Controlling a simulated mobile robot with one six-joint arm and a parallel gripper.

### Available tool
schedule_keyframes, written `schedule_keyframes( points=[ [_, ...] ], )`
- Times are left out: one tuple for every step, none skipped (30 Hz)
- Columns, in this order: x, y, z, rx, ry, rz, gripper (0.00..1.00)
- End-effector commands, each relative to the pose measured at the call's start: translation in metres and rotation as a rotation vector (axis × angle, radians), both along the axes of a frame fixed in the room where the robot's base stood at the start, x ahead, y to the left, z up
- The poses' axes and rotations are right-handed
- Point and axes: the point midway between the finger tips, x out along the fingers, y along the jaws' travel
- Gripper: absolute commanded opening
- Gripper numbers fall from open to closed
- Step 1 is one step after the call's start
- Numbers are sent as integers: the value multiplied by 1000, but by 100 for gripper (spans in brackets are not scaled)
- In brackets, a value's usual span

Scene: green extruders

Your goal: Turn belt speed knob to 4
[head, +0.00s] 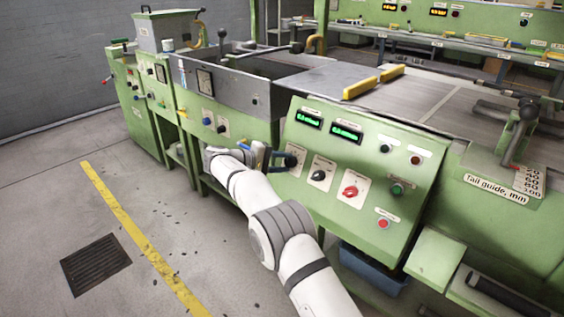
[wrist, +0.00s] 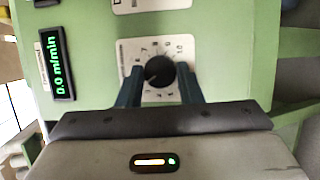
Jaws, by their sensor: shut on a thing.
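The belt speed knob (wrist: 160,73) is a round black knob on a white dial plate (wrist: 127,47) with numbers around it, in the middle of the wrist view. My gripper (wrist: 160,79) has its two blue fingers on either side of the knob, shut on it. The dial numbers are too small and blurred to read the setting surely. A green display (wrist: 57,63) beside the dial reads 0.0 m/min. In the head view my gripper (head: 272,160) is at the left side of the sloped green panel, largely covering the knob.
The panel (head: 362,153) also carries a black knob (head: 318,175), a red knob (head: 350,191), a green button (head: 397,189) and a red button (head: 383,223). A blue bin (head: 372,268) stands below. The floor at left is clear.

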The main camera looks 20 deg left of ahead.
Motion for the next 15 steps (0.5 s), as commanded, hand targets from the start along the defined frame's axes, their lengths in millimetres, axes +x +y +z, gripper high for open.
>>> schedule_keyframes(
  points=[
    [0, -1, 0, 20, -7, -12, 10],
    [0, -1, 0, 33, -13, -17, 10],
    [0, -1, 0, 48, -18, -23, 10],
    [0, -1, 0, 58, -22, -28, 10],
    [0, -1, 0, 68, -27, -32, 10],
    [0, -1, 0, 77, -31, -36, 10],
    [0, -1, 0, 85, -34, -40, 10],
    [0, -1, 0, 91, -36, -42, 10],
    [0, -1, 0, 98, -40, -46, 10],
    [0, -1, 0, 102, -41, -47, 10],
    [0, -1, 0, 106, -42, -49, 10],
    [0, -1, 0, 110, -44, -50, 10],
    [0, -1, -1, 112, -44, -52, 10],
    [0, -1, -1, 114, -45, -52, 10],
    [0, -1, -1, 116, -46, -53, 10]
  ],
)
